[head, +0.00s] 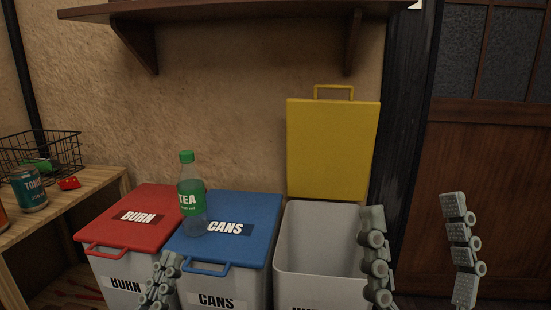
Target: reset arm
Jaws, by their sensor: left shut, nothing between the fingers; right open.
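My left gripper (163,278) is at the lower edge of the head view, in front of the red-lidded and blue-lidded bins. It is shut and holds nothing. My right gripper (417,245) is at the lower right, its two grey fingers wide apart and empty. Its left finger overlaps the right side of the open bin in the picture. Neither arm shows above the wrist, so their full pose is hidden.
A bottle (191,200) stands on the blue CANS lid (255,232). The red BURN lid (122,222) is shut. A yellow lid (333,150) stands raised behind an open grey bin (319,238). A wooden table (92,184) at left holds a can (29,190) and wire basket (65,150).

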